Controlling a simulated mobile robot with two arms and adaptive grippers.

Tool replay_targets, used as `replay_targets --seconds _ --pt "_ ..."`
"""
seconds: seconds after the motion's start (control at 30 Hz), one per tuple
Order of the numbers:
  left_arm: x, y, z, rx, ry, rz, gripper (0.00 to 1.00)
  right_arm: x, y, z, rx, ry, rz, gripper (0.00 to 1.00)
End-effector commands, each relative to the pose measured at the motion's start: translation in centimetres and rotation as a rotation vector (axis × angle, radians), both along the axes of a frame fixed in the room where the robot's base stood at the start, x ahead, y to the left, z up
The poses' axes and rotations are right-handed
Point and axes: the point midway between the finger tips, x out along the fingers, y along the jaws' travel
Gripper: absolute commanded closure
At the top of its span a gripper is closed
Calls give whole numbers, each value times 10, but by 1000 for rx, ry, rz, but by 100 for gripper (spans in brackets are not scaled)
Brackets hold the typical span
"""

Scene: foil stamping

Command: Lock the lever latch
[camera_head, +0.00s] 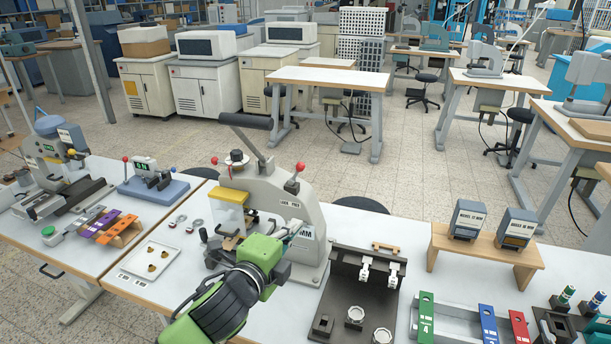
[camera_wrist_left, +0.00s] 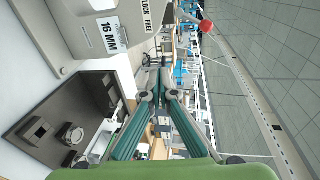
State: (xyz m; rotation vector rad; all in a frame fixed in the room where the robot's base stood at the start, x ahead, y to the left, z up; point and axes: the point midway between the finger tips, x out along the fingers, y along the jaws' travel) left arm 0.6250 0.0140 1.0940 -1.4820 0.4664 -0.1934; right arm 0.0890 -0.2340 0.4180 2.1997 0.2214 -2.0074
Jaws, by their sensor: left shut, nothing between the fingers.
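The grey stamping press (camera_head: 262,200) stands in the middle of the front table. A small lever latch with a red ball (camera_head: 295,178) is on its right side, near a LOCK/FREE marking. The red ball (camera_wrist_left: 205,26) also shows in the left wrist view, at the upper right, with the LOCK FREE text on the press to its left. My left gripper (camera_head: 289,231) is low beside the press near the 16 MM label, partly hidden by its own wrist. Its teal fingers (camera_wrist_left: 163,82) are shut and empty, apart from the red ball. My right gripper is not in view.
A dark fixture (camera_head: 363,275) stands right of the press. A long black-handled lever (camera_head: 246,121) rises from the press top. A white tray (camera_head: 152,259) with small brass pieces lies left. A wooden stand (camera_head: 485,252) holds two grey blocks at the right.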

Motion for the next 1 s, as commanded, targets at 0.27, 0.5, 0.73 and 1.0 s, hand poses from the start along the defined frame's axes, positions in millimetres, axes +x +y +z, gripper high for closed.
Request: replay_targets --seconds 0.27,0.5,0.73,1.0 --pt "26 -16 44 218 -227 -104 100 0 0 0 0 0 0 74" --pt "29 -19 51 255 -265 -121 100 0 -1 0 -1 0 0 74" --pt "29 -19 51 252 -263 -120 100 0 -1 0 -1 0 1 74" --pt "46 -29 51 251 -261 -120 100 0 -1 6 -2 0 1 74"
